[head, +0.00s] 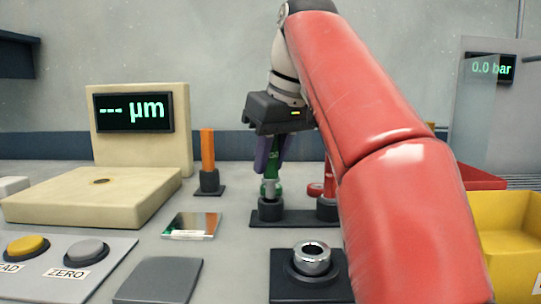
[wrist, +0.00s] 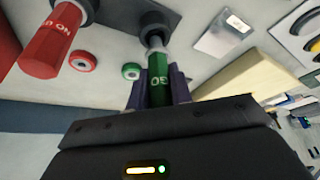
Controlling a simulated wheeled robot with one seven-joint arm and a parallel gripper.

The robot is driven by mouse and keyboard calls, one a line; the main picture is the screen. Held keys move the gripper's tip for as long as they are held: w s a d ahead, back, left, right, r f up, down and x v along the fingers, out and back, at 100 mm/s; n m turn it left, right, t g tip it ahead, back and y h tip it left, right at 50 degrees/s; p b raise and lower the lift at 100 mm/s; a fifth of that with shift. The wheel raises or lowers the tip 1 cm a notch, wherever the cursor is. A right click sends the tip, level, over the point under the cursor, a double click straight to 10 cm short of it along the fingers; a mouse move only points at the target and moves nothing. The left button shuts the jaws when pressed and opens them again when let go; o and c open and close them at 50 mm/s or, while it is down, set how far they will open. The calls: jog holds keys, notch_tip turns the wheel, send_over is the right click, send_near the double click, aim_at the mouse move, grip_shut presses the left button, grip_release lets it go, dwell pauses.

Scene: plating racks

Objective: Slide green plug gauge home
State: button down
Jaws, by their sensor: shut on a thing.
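My gripper (head: 272,160) is shut on the green plug gauge (head: 273,178), with its dark purple fingers on either side of the green handle. The gauge also shows in the wrist view (wrist: 158,72), between the fingertips (wrist: 158,88). It points down at a black round socket (head: 270,208) on a dark base plate. A short length of its silver end (wrist: 155,42) shows between the handle and the socket (wrist: 153,24). The gauge looks near upright and its tip is at the socket mouth; how deep it sits is hidden.
A red gauge (wrist: 50,42) stands in the neighbouring socket, close beside. A red ring (wrist: 82,60) and a green ring (wrist: 131,71) lie behind. An orange gauge (head: 207,155) stands left. A steel ring (head: 311,257) on a black block is in front.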

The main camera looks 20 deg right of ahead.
aim_at(270, 177)
jog(key=shift+f+b, duration=1.2)
jog(key=shift+f, duration=0.45)
dwell(0.4)
jog(key=c, duration=1.2)
grip_release()
jog(key=shift+o, duration=0.2)
jog(key=shift+r, duration=0.1)
jog(key=p+v, duration=0.3)
jog(key=v, duration=0.3)
jog(key=shift+r+p, duration=0.3)
jog(key=shift+p, duration=0.1)
jog(key=shift+s+d+r, duration=0.15)
jog(key=shift+s+r, duration=0.2)
jog(key=shift+r, duration=0.15)
